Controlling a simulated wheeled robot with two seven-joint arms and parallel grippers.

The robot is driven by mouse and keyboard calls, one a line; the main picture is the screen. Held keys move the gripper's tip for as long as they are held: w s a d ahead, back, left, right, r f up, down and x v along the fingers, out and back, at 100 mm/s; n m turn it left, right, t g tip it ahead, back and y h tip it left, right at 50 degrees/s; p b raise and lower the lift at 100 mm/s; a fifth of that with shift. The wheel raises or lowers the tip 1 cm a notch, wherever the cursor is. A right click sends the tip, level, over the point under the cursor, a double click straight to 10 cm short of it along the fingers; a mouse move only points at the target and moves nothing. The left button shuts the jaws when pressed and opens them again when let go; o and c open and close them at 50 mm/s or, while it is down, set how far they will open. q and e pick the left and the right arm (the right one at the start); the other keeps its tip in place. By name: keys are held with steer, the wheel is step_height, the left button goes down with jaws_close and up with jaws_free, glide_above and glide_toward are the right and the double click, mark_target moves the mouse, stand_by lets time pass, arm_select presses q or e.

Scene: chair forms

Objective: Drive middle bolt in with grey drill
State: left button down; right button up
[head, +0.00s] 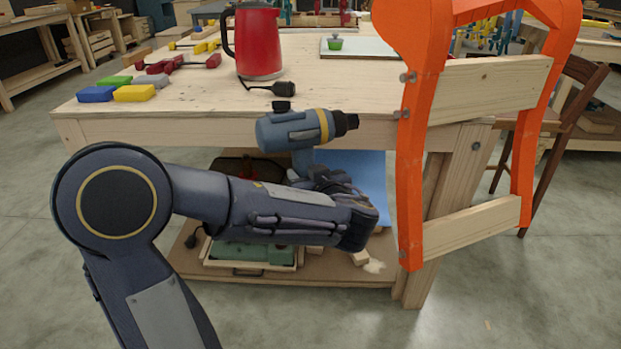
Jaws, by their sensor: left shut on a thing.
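The grey drill (290,131) has a yellow ring and a black chuck pointing right. My left gripper (326,180) is shut on the drill's handle, below its body, and largely covers it. An orange chair form (411,180) with pale wooden crosspieces stands to the right. Along its left edge I see a top bolt (407,77), a middle bolt (398,115) and a low bolt (403,254). The drill's tip is left of the middle bolt, at nearly the same height in the picture, with a gap between them. My right gripper is not in view.
A wooden workbench (190,118) stands behind the drill. A red kettle (258,42), colored blocks (134,93) and red-handled tools (200,61) are on it. Its lower shelf (330,273) holds a green case (250,254). Open floor lies in front.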

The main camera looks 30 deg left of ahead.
arm_select(q)
steer(key=shift+w+d+r+p, duration=0.25)
steer(key=shift+w+p, duration=0.1)
steer(key=shift+w, duration=0.05)
steer(key=shift+w+d+p, duration=0.75)
steer(key=shift+w+p, duration=0.05)
steer(key=shift+w, duration=0.2)
steer(key=shift+w+d+p, duration=0.7)
steer(key=shift+w+p, duration=0.05)
steer(key=shift+w, duration=0.25)
steer(key=shift+w+d+f+b, duration=0.25)
steer(key=shift+w+d+b, duration=0.1)
steer(key=shift+w+b, duration=0.15)
steer(key=shift+r, duration=0.1)
steer(key=shift+w+d+b, duration=1)
steer(key=shift+w+b, duration=0.3)
steer(key=shift+b, duration=1.7)
stand_by(2.0)
